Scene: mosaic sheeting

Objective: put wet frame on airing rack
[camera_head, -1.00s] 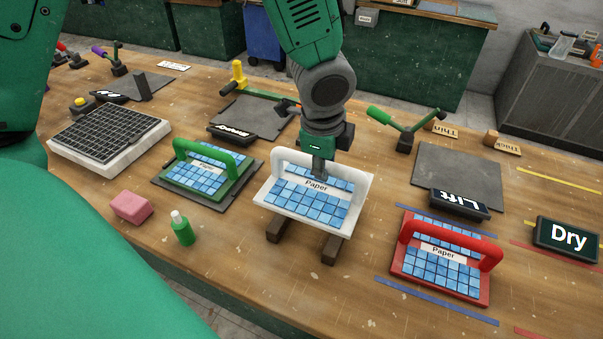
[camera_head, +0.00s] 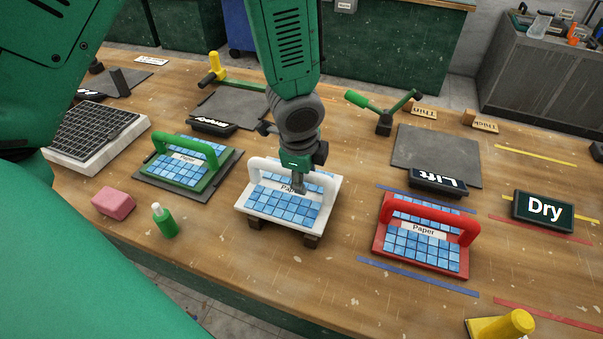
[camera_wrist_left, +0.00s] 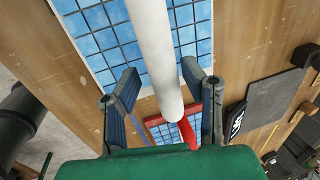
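A white frame (camera_head: 247,211) with blue tiles and a "Paper" label sits low over two dark wooden rails (camera_head: 312,240), their front ends showing beneath it. I cannot tell if it rests fully on them. My left gripper (camera_head: 298,188) is at its white handle. A red frame (camera_head: 425,212) lies on the table to the right, and a green frame (camera_head: 207,151) lies on a dark plate to the left. My right gripper is out of view.
A "Dry" sign (camera_head: 543,210) and a "Lift" sign (camera_head: 438,182) stand at the right. A pink block (camera_head: 113,203) and green bottle (camera_head: 165,220) are front left. A yellow object (camera_head: 503,324) is at the bottom right. Bare table (camera_head: 330,290) lies in front of the rails.

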